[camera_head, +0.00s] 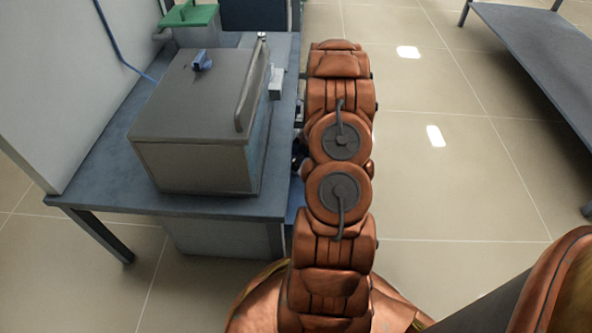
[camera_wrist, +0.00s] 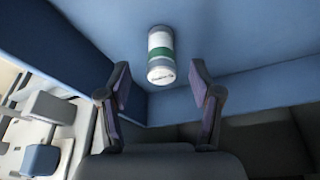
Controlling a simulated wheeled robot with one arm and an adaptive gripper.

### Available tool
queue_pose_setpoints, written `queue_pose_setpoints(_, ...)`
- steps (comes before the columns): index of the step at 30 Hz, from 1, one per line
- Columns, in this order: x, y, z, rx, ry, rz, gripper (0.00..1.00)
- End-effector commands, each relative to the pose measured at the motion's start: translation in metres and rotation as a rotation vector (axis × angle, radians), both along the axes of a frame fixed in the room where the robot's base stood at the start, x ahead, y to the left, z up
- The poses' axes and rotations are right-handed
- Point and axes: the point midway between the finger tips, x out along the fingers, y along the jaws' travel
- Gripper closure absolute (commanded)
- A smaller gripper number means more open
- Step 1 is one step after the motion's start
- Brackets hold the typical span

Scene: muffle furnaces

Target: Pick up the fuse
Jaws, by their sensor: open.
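The fuse (camera_wrist: 161,54) is a small white cylinder with a green band, seen in the wrist view. It rests on a blue surface (camera_wrist: 225,35), between and just beyond my two fingertips. My gripper (camera_wrist: 158,88) is open, with one finger on each side of the fuse's line and a gap between them. No finger visibly touches the fuse. In the head view my arm reaches forward beside the table, and the fuse and my gripper cannot be made out there.
A grey furnace (camera_head: 195,125) stands on a blue-grey table (camera_head: 90,175) left of my arm. A green-topped item (camera_head: 190,16) is behind it. Another table (camera_head: 540,50) is at the upper right. Tiled floor (camera_head: 450,190) is clear between. A blue wall (camera_wrist: 65,45) rises left of the fuse.

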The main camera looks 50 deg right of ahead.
Motion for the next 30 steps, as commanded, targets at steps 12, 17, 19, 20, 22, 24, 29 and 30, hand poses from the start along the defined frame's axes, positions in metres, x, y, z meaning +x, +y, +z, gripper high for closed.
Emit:
queue_pose_setpoints(12, 0.013, 0.006, -0.035, 0.001, 0.000, -0.001, 0.36)
queue_pose_setpoints(17, 0.013, 0.005, -0.034, 0.000, 0.000, -0.001, 0.36)
queue_pose_setpoints(19, 0.013, 0.005, -0.034, 0.000, 0.000, -0.001, 0.42)
queue_pose_setpoints(20, 0.013, 0.005, -0.034, 0.000, 0.000, -0.001, 0.45)
queue_pose_setpoints(22, 0.013, 0.005, -0.034, 0.001, 0.000, -0.001, 0.52)
queue_pose_setpoints(24, 0.013, 0.005, -0.034, 0.000, 0.000, -0.001, 0.60)
queue_pose_setpoints(29, 0.013, 0.005, -0.034, 0.000, 0.000, -0.001, 0.76)
queue_pose_setpoints(30, 0.013, 0.005, -0.034, 0.001, 0.000, -0.001, 0.80)
